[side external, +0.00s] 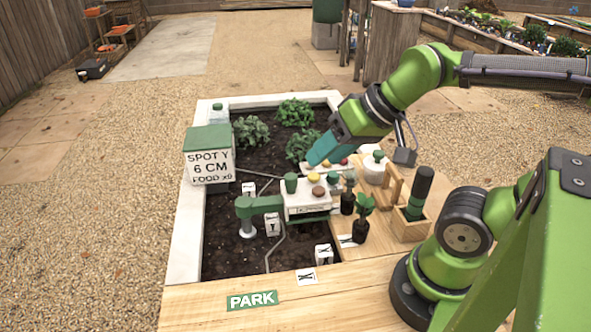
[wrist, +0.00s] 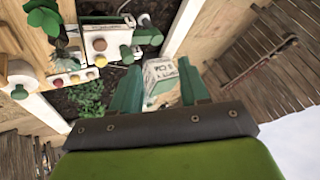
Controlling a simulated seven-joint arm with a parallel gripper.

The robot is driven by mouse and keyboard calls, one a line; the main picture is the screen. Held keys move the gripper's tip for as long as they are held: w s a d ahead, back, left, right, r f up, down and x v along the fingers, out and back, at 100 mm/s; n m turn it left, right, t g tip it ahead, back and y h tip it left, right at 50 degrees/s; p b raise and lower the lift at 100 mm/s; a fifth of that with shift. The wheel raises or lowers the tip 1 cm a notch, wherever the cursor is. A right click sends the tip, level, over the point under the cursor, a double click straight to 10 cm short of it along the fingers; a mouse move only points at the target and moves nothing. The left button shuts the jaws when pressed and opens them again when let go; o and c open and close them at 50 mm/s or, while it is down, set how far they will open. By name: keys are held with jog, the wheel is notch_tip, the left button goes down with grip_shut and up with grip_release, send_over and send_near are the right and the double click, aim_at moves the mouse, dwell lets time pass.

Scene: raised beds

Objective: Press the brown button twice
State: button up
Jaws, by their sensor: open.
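A white control box (side external: 306,207) stands in the soil bed with coloured buttons on top. The brown button (side external: 318,191) is on its front part, beside a tan-yellow button (side external: 313,177). In the wrist view a brownish button (wrist: 99,44) shows at upper left, above a yellow one (wrist: 100,60). My gripper (side external: 314,158) hangs above and behind the box, apart from the brown button. In the wrist view my gripper's (wrist: 158,85) two teal fingers are spread with nothing between them.
Green knobs (side external: 291,183) (side external: 333,178) stand close to the brown button. A green-lidded sign box (side external: 209,155) is at left, and a green tap-like post (side external: 257,207) stands in front. A white pot (side external: 376,167), small plants (side external: 363,215) and a wooden holder (side external: 411,225) crowd the right.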

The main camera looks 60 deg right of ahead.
grip_shut()
dwell(1.4)
